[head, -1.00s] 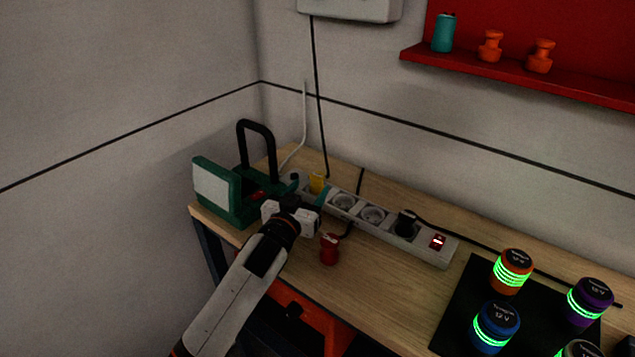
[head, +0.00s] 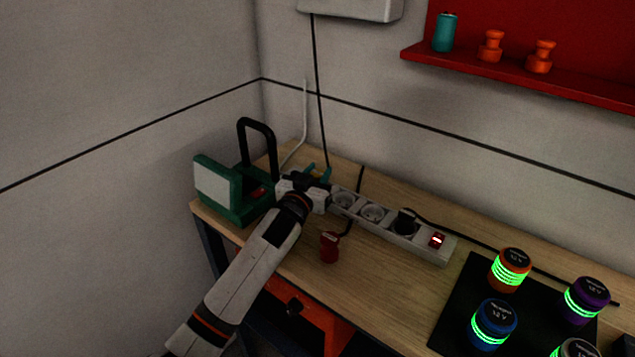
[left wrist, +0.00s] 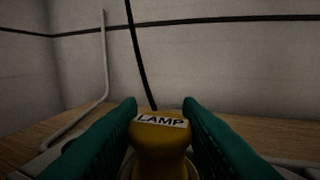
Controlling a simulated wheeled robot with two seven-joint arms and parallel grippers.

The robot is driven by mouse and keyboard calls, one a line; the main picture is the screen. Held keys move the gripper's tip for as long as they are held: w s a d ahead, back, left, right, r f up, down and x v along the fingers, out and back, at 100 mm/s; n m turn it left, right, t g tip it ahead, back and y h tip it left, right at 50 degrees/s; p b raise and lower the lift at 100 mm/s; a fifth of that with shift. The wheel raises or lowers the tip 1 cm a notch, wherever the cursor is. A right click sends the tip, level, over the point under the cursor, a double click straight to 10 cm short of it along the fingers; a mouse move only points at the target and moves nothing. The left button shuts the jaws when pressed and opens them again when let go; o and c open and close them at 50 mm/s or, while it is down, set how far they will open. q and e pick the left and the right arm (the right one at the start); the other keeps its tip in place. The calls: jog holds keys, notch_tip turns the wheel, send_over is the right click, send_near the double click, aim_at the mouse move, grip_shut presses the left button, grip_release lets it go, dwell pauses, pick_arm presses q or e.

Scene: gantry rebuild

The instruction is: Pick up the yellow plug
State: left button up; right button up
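The yellow plug (left wrist: 160,150) shows in the left wrist view with a white LAMP label on its top. In the head view it is hidden behind my left gripper. My left gripper (head: 318,171) is at the far left end of the white power strip (head: 376,222). Its two teal fingers stand one on each side of the plug, with no clear gap beside it, so they look shut on it. The plug appears upright; whether it sits fully in its socket is hidden. My right gripper is not in view.
A green work lamp (head: 222,190) with a black handle stands left of my gripper. A black plug (head: 405,220) sits in the strip near its red switch (head: 437,240). A red plug (head: 329,246) is on the wooden table in front. Glowing canisters (head: 494,324) stand on a black mat at right.

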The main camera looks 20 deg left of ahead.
pick_arm(q)
jog(key=shift+c, duration=1.4)
jog(key=shift+r, duration=0.15)
